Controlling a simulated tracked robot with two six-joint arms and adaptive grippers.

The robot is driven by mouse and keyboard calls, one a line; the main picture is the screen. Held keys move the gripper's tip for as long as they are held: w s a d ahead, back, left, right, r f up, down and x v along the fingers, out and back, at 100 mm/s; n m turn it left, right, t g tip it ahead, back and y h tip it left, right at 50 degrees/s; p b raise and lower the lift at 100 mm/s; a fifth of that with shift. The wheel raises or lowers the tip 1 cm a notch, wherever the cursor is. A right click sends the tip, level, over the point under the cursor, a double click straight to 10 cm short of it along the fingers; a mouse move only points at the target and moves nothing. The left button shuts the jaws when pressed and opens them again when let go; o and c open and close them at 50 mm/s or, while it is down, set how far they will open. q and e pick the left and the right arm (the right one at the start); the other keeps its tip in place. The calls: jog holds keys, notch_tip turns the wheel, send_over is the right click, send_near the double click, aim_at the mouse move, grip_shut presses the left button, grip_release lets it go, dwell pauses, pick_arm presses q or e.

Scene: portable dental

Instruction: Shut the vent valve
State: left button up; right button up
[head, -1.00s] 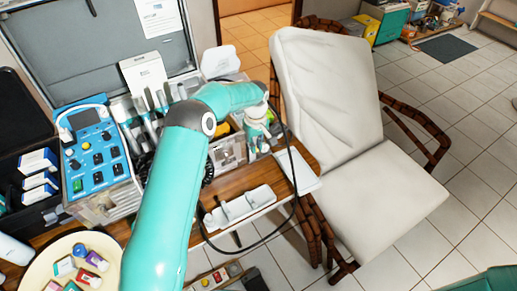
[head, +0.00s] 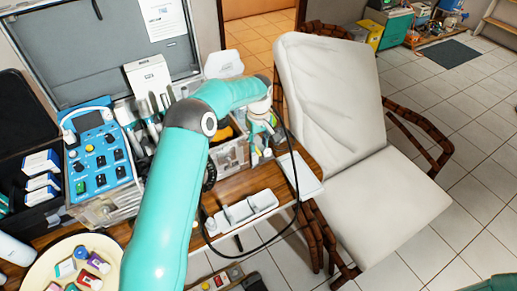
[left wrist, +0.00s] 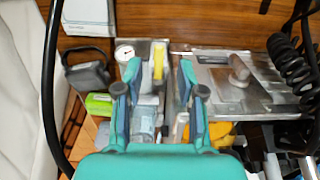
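My left gripper (head: 262,132) is above the right end of the wooden table, by a clear-sided box. In the left wrist view its two fingers (left wrist: 160,78) are spread apart with nothing gripped. Between and just beyond the fingertips is an upright yellow lever-like part (left wrist: 158,60), possibly the vent valve handle; I cannot tell its position for certain. A round white gauge (left wrist: 124,52) sits left of it, near the left fingertip. A clear container (left wrist: 146,120) shows between the fingers. The gripper hides most of this area in the head view. My right gripper is not in view.
A blue control unit (head: 98,158) stands left on the table. A white compartment tray (head: 240,212) lies at the front edge. A black cable loops beside the gripper. A white cushioned chair (head: 335,95) stands right. A metal-topped box (left wrist: 225,90) adjoins the yellow part.

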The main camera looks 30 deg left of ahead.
aim_at(259, 153)
pick_arm(q)
notch_tip(259, 153, up, 8)
jog(key=shift+r, duration=0.25)
jog(key=shift+f, duration=0.1)
dwell(0.4)
